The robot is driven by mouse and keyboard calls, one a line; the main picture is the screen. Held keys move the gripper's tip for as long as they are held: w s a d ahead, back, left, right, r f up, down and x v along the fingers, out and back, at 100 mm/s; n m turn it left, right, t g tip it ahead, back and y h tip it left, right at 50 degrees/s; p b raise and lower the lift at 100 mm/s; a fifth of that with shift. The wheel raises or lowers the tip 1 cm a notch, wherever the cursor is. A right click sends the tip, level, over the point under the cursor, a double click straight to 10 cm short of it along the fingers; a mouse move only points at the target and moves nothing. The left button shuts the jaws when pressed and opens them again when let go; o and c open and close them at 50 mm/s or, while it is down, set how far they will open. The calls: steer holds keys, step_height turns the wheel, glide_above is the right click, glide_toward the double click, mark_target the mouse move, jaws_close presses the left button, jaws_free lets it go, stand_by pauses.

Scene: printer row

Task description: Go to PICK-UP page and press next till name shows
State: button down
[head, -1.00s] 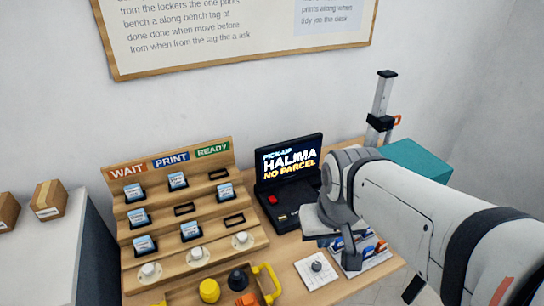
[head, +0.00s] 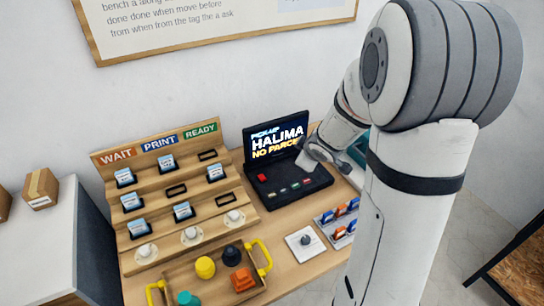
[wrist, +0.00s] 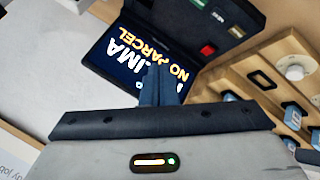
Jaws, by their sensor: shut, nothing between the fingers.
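The black terminal (head: 288,187) stands open at the back of the bench. Its screen (head: 274,137) reads PICK-UP, HALIMA, NO PARCEL; the right end is partly covered by my gripper. A red button (head: 262,178) sits at the left of its deck, and a row of small keys (head: 295,187) lies along the deck. My gripper (head: 303,162) is at the screen's lower right, above the deck; contact cannot be told. In the wrist view its shut fingers (wrist: 155,86) overlap the screen (wrist: 148,52), which appears upside down. Green and red keys (wrist: 236,32) show there too.
A wooden rack (head: 165,205) marked WAIT, PRINT, READY holds several cards and white knobs left of the terminal. A wooden tray (head: 252,285) with yellow handles and coloured pieces is in front. A white pad with a knob (head: 305,243) and a card holder (head: 338,219) stand to the right.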

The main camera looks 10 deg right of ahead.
steer(key=w+a+f+n+y, duration=0.2)
steer(key=a+f+n+y, duration=0.2)
steer(key=f, duration=0.2)
steer(key=shift+w+a+n+p, duration=0.15)
steer(key=shift+a+n+p, duration=0.05)
steer(key=shift+n+p, duration=0.15)
steer(key=shift+f, duration=0.1)
steer(key=b, duration=0.8)
glide_above(284, 190)
steer(key=s, duration=0.1)
steer(key=f, duration=0.7)
steer(key=shift+d+f, duration=0.3)
steer(key=shift+d, duration=0.05)
steer(key=shift+f, duration=0.45)
steer(key=shift+f+b, duration=0.4)
steer(key=shift+b, duration=0.1)
